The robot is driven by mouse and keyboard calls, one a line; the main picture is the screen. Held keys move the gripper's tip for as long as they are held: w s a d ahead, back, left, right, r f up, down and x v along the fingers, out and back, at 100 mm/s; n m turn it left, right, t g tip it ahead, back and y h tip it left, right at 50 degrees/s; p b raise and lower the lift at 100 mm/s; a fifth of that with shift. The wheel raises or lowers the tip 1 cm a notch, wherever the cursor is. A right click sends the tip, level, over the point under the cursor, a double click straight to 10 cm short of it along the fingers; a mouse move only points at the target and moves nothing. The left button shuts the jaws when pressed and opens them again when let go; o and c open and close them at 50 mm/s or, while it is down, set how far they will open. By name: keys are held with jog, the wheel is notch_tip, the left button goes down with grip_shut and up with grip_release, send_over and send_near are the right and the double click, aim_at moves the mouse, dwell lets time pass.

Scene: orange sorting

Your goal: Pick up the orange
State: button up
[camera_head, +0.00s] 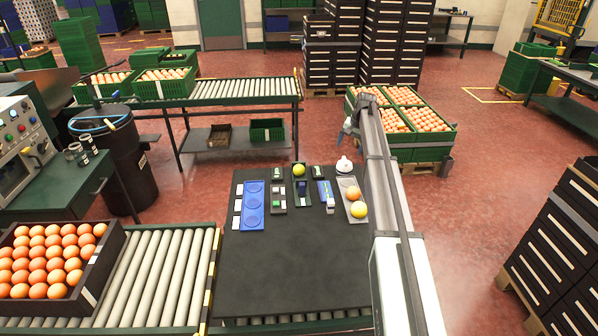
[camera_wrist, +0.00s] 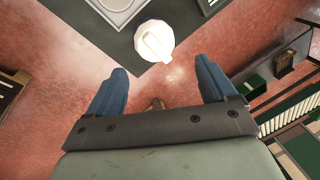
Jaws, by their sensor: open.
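An orange (camera_head: 353,193) rests on a pale grey tray (camera_head: 349,184) at the right side of the dark table. A yellow round fruit (camera_head: 358,210) is right in front of it on the same tray. My gripper (camera_head: 347,128) is beyond the table's far right corner, well away from the orange and partly hidden by my arm. The wrist view shows its two blue fingers (camera_wrist: 160,68) spread apart with nothing between them. The orange is not in the wrist view; only a corner of a grey tray (camera_wrist: 138,5) shows at its top.
A white rounded object (camera_head: 344,164) stands near the table's far right corner; it also shows in the wrist view (camera_wrist: 154,40). A blue tray (camera_head: 252,224), another yellow fruit (camera_head: 299,169) and small boxes line the table's far side. Its near part is bare.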

notch_tip(320, 180, up, 6)
jog(key=f+n+g+h, duration=0.1)
jog(key=n+g+h, duration=0.1)
send_over(299, 166)
notch_tip(299, 166, down, 13)
jog(key=shift+w+f, duration=0.1)
jog(key=shift+w, duration=0.05)
jog(key=c, duration=1.2)
